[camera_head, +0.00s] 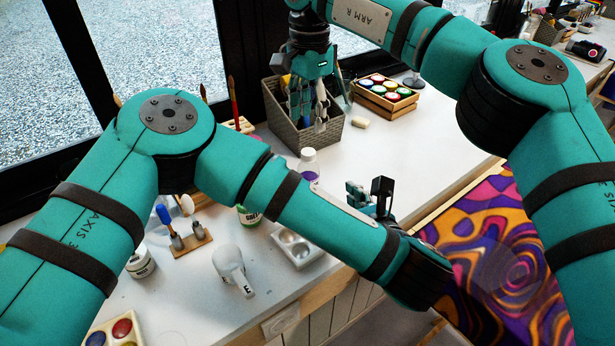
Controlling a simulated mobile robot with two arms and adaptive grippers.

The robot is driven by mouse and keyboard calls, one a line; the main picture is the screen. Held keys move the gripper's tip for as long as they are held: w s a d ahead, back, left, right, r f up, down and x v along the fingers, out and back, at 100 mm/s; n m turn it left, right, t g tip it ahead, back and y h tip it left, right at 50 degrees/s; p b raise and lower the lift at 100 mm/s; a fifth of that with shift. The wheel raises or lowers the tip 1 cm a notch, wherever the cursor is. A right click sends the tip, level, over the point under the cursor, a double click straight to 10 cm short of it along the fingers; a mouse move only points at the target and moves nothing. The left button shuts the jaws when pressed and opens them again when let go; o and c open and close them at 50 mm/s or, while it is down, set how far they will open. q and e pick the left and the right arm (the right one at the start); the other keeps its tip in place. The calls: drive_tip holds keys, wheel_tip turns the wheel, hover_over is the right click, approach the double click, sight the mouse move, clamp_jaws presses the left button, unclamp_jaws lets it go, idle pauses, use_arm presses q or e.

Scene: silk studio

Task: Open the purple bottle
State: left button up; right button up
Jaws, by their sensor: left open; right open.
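My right gripper (309,100) is open and points down over the grey basket, above and behind the bottle in the picture. Its fingertips overlap the basket's contents, so I cannot tell whether they touch.
The basket (282,127) holds brushes or tools. A wooden box (386,112) of paint pots stands to its right. The table right of the bottle is mostly clear.

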use_arm(q)
drive_tip(key=x, duration=0.3)
drive_tip(key=shift+w+a+f, duration=0.15)
drive_tip(key=shift+f, duration=0.05)
drive_tip(key=shift+w+f, duration=0.2)
drive_tip(key=shift+w, duration=0.1)
drive_tip(key=x, duration=1)
drive_tip(key=shift+w+a, duration=0.25)
clamp_jaws()
